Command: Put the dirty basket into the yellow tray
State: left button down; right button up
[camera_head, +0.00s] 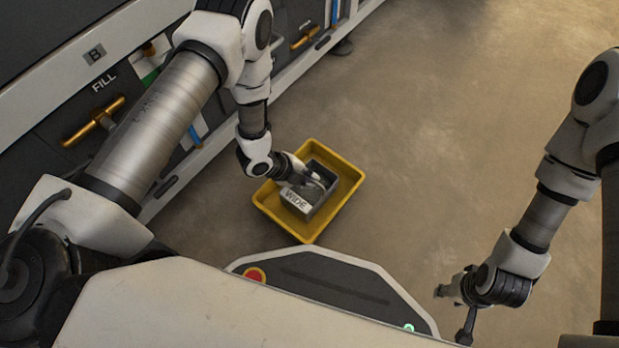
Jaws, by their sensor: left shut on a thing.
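The yellow tray (307,230) sits low in front of my base, near the middle of the view. A small grey basket (299,203) with the label "WIDE" is over the inside of the tray, within its rim from this view. I cannot tell whether it touches the tray floor. My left gripper (312,182) reaches down from the left and is shut on the basket at its upper part. My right gripper (457,305) is at the lower right, away from the tray, with nothing visible in it; its fingers are small and partly hidden.
The washer (50,85) runs along the left, with a brass handle (93,122) by the word "FILL" and another handle (305,37) further back. The floor (440,130) to the right of the tray is clear. A red button (254,274) is on my base.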

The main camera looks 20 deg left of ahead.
pick_arm(q)
jog(key=shift+f, duration=0.15)
jog(key=c, duration=1.3)
grip_release()
jog(key=p+v, duration=0.7)
jog(key=v, duration=0.4)
jog(key=s+a+r+n+g+y, duration=0.1)
jog(key=s+a+n+y, duration=0.1)
jog(key=s+n, duration=0.3)
jog(key=s+a+r+n+g+y, duration=0.1)
jog(key=s+a+n+y, duration=0.1)
jog(key=s+n, duration=0.4)
jog(key=s+a+r+n+g+y, duration=0.1)
jog(key=s+n, duration=0.5)
jog(key=n, duration=0.7)
jog(key=shift+s+a+r+g+y, duration=0.2)
jog(key=shift+a+r+g+y, duration=0.1)
jog(key=shift+a+g+y, duration=0.25)
